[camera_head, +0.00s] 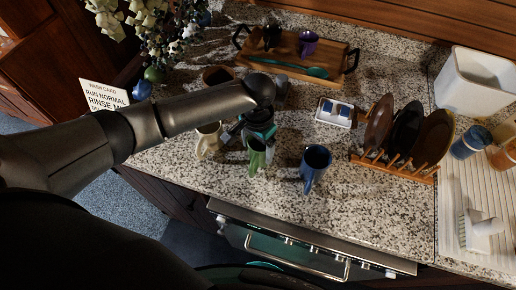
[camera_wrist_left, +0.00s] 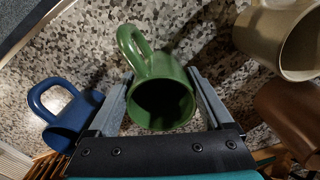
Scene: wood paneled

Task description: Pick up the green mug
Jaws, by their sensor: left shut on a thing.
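The green mug (camera_head: 257,152) stands on the speckled counter near its front edge in the head view, with its handle toward the front. My left gripper (camera_head: 259,135) reaches down to it from behind, and the wrist hides part of its back side. In the left wrist view the green mug (camera_wrist_left: 160,92) sits between the two grey fingers of my left gripper (camera_wrist_left: 160,95), which are shut on its body. Its dark opening faces the camera. I cannot tell whether the mug is touching the counter. My right gripper is not seen.
A blue mug (camera_head: 315,165) stands to the right and a cream mug (camera_head: 208,140) close on the left. A brown mug (camera_head: 217,75) is behind. A plate rack (camera_head: 395,168), a small white tray (camera_head: 335,112) and a wooden tray (camera_head: 340,58) stand further off.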

